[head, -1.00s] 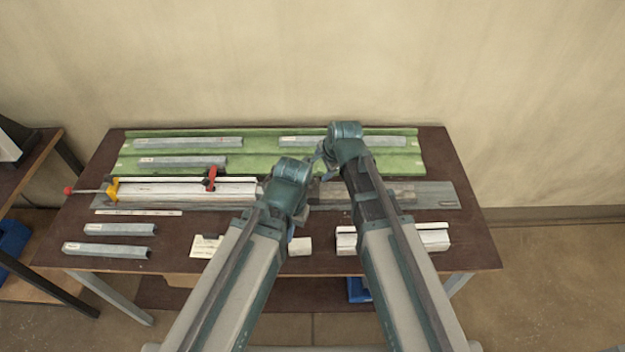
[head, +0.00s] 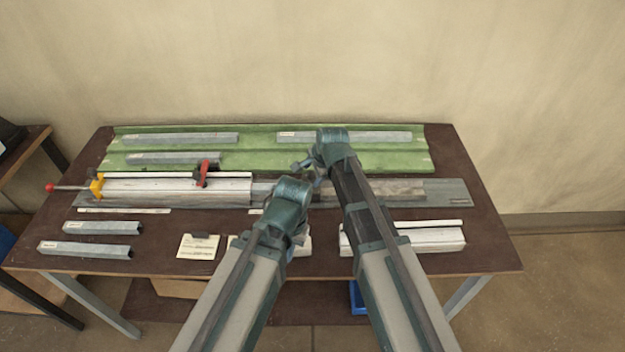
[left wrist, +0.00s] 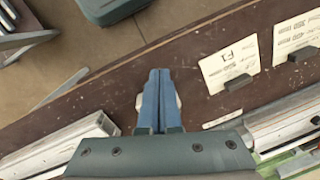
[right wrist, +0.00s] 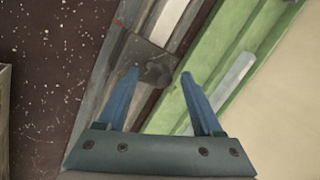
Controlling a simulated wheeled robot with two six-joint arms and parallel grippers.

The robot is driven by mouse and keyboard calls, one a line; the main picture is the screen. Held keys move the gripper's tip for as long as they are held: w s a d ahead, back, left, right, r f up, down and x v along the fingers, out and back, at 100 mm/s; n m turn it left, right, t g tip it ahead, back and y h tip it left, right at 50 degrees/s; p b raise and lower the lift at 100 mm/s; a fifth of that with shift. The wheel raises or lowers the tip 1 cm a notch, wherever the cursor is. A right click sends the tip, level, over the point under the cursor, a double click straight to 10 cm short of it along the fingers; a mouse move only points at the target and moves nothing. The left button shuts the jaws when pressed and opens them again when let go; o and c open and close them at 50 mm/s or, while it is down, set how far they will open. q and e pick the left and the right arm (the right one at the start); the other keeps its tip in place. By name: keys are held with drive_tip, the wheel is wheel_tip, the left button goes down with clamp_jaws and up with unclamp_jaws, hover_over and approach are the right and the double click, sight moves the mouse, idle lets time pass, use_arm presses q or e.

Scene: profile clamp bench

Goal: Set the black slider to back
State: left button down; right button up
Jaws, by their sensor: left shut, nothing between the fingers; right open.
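In the right wrist view, a dark grey plate with a round dark knob (right wrist: 157,74), seemingly the black slider, lies on the long metal rail (right wrist: 100,92). My right gripper (right wrist: 160,73) is open, with its blue fingertips on either side of the knob as seen from above; I cannot tell whether they touch it. In the head view, my right gripper (head: 307,165) is over the middle of the grey rail (head: 440,193), and my arms cover the slider area. My left gripper (left wrist: 153,72) is shut and empty, above the front part of the bench.
A green tray (head: 250,147) with grey profiles lies behind the rail. A red clamp (head: 202,172) and a yellow-and-red clamp (head: 96,187) sit on the left of the fixture.

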clamp_jaws()
idle(0.4)
idle(1.1)
